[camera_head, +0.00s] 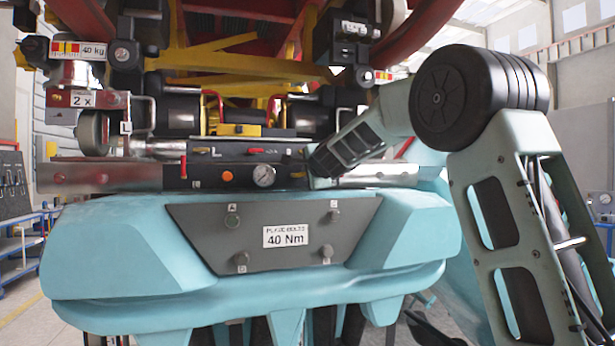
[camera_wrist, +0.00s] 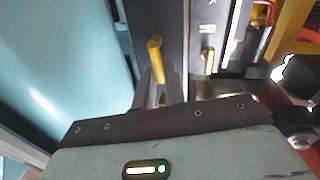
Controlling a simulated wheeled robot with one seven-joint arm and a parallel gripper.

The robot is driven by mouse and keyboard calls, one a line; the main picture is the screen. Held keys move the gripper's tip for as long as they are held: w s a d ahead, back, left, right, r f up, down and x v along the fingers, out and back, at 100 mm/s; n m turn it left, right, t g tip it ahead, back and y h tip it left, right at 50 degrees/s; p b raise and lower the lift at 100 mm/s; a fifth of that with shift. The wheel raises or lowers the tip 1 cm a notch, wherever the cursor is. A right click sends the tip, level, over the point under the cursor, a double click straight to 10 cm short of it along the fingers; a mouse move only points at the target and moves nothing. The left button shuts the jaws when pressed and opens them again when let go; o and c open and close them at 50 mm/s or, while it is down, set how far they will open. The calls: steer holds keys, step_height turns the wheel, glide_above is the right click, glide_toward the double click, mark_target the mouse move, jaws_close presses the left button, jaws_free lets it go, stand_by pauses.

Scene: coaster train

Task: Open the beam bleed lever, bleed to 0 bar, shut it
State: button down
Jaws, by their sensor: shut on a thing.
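The gauge's needle is too small to read. My gripper (camera_head: 311,166) is at the panel just right of the gauge, and my arm hides much of its right end. In the wrist view, a yellow-orange lever handle (camera_wrist: 156,58) stands in front of the grey panel (camera_wrist: 159,17). My gripper's fingers (camera_wrist: 172,90) are shut on this lever. The lower part of the lever is partly hidden at the jaws.
An orange knob (camera_head: 227,176) and a small red lever (camera_head: 183,167) sit left of the gauge. A teal car nose (camera_head: 110,262) with a "40 Nm" plate (camera_head: 286,236) juts out below. Red rails and yellow bars crowd above. A second yellow handle (camera_wrist: 209,62) stands nearby.

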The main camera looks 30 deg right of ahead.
steer(key=shift+f, duration=0.1)
steer(key=c, duration=1.5)
jaws_free()
steer(key=shift+o, duration=0.2)
steer(key=p+v, duration=0.3)
steer(key=v, duration=1.4)
steer(key=shift+s, duration=0.15)
steer(key=shift+a, duration=0.1)
